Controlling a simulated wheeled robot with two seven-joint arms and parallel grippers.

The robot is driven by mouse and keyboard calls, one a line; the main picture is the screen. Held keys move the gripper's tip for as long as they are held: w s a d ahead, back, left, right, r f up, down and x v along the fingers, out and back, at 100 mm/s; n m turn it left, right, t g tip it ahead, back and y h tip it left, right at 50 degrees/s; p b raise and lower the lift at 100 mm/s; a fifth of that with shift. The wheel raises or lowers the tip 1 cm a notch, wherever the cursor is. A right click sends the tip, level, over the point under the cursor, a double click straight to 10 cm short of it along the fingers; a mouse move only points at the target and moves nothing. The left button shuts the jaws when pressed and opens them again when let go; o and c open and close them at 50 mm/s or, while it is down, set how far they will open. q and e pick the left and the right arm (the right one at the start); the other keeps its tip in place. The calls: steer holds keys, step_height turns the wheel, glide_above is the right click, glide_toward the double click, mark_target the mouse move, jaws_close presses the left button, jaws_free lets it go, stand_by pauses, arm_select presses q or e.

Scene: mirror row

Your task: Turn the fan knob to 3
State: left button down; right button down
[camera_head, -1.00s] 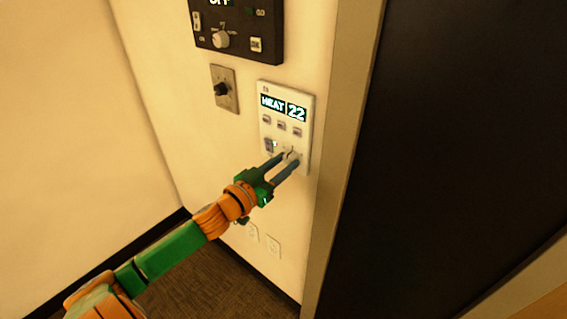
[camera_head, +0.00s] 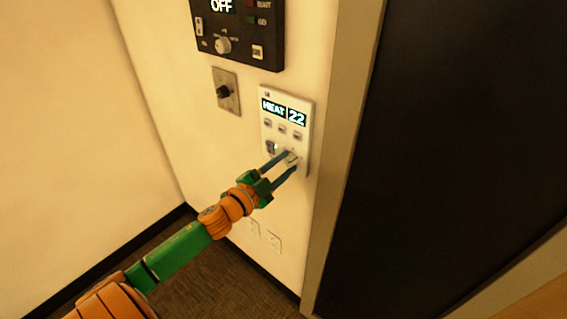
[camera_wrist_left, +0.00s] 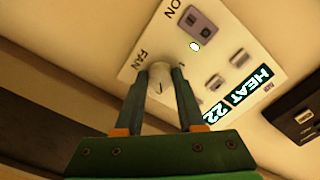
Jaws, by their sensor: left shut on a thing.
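The white control panel (camera_head: 303,115) on the wall has a display reading HEAT 22. The fan knob (camera_head: 292,157) is white and round, low on the panel, with the word FAN beside it in the left wrist view. My left gripper (camera_head: 287,158) reaches up to the knob from the lower left. In the left wrist view its two blue fingers (camera_wrist_left: 161,84) stand on either side of the knob (camera_wrist_left: 160,78), shut on it and covering its sides. The number the knob points to cannot be read. My right gripper is in no view.
A black panel (camera_head: 262,32) reading OFF is mounted above. A grey plate with a black knob (camera_head: 223,91) is at its lower left. A rocker switch (camera_wrist_left: 199,25) with a lit green lamp sits beside the fan knob. A door frame (camera_head: 345,120) stands close on the right.

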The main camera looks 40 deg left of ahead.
arm_select(q)
steer(key=shift+m, duration=1)
steer(key=c, duration=0.5)
jaws_free()
steer(key=shift+s, duration=0.15)
steer(key=s, duration=0.7)
steer(key=shift+a, duration=0.3)
